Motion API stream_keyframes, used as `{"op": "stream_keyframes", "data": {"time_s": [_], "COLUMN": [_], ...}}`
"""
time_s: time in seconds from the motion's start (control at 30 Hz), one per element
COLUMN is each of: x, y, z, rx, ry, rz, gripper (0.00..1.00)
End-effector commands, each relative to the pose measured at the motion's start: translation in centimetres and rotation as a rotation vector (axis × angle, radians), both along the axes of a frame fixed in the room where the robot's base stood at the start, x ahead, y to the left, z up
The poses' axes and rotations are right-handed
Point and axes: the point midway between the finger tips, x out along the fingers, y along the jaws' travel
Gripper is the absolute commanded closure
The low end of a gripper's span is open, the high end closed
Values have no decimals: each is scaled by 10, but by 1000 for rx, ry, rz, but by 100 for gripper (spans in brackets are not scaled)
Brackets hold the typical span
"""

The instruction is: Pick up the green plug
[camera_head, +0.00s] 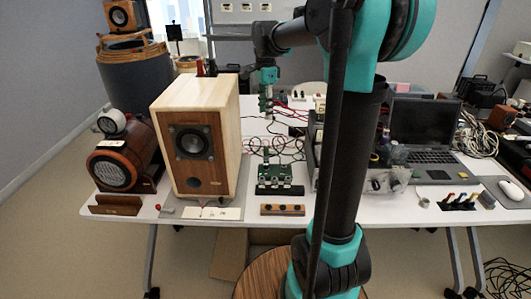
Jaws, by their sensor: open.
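My gripper (265,106) hangs pointing down over the back middle of the white table, to the right of the large wooden speaker (191,143). It looks small here, and its fingers are open with nothing visible between them. A black holder (458,206) with several small coloured plugs stands at the table's front right. I cannot make out for certain which of its plugs is green.
A round brown speaker (122,160) stands at the left. A wooden strip with dark knobs (282,210) lies at the front edge. Red and black cables cross the table's middle. My arm hides part of the table.

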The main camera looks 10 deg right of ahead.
Motion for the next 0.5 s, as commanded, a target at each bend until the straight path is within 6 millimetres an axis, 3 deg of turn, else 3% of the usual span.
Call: {"op": "stream_keyframes", "data": {"time_s": [0.5], "x": [-1], "y": [0], "z": [-96], "rx": [0], "ry": [-1], "rz": [1], "gripper": [59]}}
